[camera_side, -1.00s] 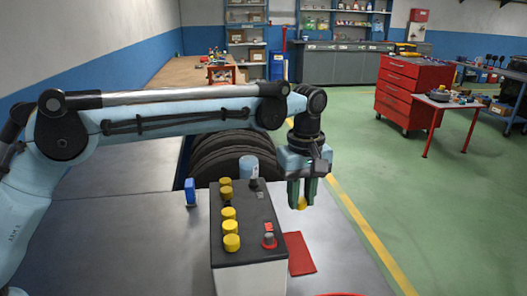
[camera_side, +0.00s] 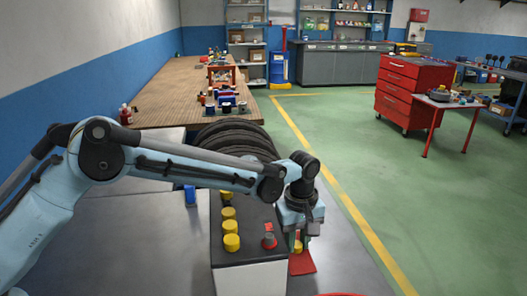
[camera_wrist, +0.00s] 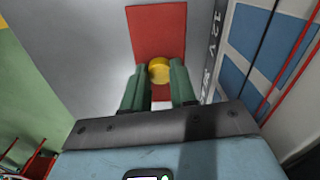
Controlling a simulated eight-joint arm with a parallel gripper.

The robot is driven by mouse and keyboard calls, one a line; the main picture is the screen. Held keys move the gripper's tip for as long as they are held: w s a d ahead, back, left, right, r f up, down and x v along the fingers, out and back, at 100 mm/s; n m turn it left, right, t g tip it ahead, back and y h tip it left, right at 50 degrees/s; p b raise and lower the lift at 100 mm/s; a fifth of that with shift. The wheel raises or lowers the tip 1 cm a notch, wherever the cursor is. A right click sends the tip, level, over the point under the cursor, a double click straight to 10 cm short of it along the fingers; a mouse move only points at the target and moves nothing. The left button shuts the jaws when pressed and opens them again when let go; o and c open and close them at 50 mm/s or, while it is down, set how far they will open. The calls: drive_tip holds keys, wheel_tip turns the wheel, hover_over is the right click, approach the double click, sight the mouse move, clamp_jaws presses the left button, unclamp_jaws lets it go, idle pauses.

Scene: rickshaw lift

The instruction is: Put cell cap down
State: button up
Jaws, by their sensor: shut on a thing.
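A yellow cell cap (camera_side: 297,247) is between the green fingers of my gripper (camera_side: 299,239), low over the red mat (camera_side: 304,265). In the wrist view the cap (camera_wrist: 159,69) sits at the fingertips, with the red mat (camera_wrist: 155,35) behind it. I cannot tell whether the cap touches the mat. The battery (camera_side: 245,248), with a black top and pale front, stands just left of my gripper. Several yellow caps (camera_side: 231,242) are on its left side. My arm hides part of its far end.
A blue object (camera_side: 190,194) stands on the grey bench left of the battery. Black tires (camera_side: 235,140) lie behind. The bench right of the mat is clear.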

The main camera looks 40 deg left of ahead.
sight(297, 245)
drive_tip(key=shift+f, duration=0.15)
drive_tip(key=o, duration=0.4)
drive_tip(key=shift+f, duration=0.1)
drive_tip(key=o, duration=0.4)
drive_tip(key=shift+o, duration=0.2)
wheel_tip(297, 245, up, 12)
drive_tip(key=shift+r, duration=0.2)
drive_tip(key=shift+a+r, duration=0.1)
